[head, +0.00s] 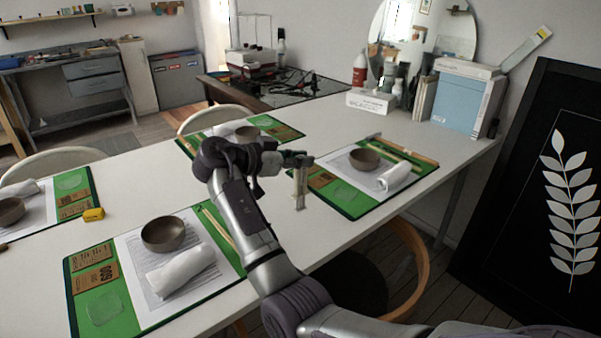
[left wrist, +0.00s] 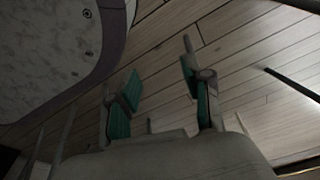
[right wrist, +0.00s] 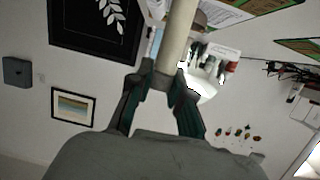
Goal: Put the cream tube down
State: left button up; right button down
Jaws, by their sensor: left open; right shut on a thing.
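My right gripper (head: 298,160) is shut on the cream tube (head: 299,188), a slim pale stick that hangs about upright below the fingers in the head view. The tube appears above the white table (head: 278,222), in front of the left end of the right-hand green mat (head: 352,206); I cannot tell the gap below it. In the right wrist view the tube (right wrist: 177,35) runs up from between the fingertips (right wrist: 165,82). My left gripper (left wrist: 160,95) is open and empty, with the wooden floor behind it. It is outside the head view.
Several green mats hold bowls and rolled white cloths, such as the near bowl (head: 163,234) and cloth (head: 181,270). A white-and-blue box (head: 468,96) stands at the far right. White table shows bare between the mats.

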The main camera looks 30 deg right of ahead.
aim_at(295, 177)
notch_tip(295, 177, down, 3)
jog(key=shift+r, duration=0.1)
jog(key=shift+f, duration=0.4)
pick_arm(q)
jog(key=shift+w+r, duration=0.2)
jog(key=shift+w, duration=0.1)
jog(key=shift+s, duration=0.15)
pick_arm(e)
jog(key=shift+f, duration=0.1)
jog(key=shift+s+f+b, duration=0.15)
jog(key=shift+f+b, duration=0.4)
jog(key=shift+b, duration=0.05)
jog(key=c, duration=1.1)
grip_release()
jog(key=shift+f, duration=0.1)
pick_arm(q)
jog(key=shift+w+d+r, duration=0.15)
jog(key=shift+w+r, duration=0.95)
jog(key=shift+r, duration=0.15)
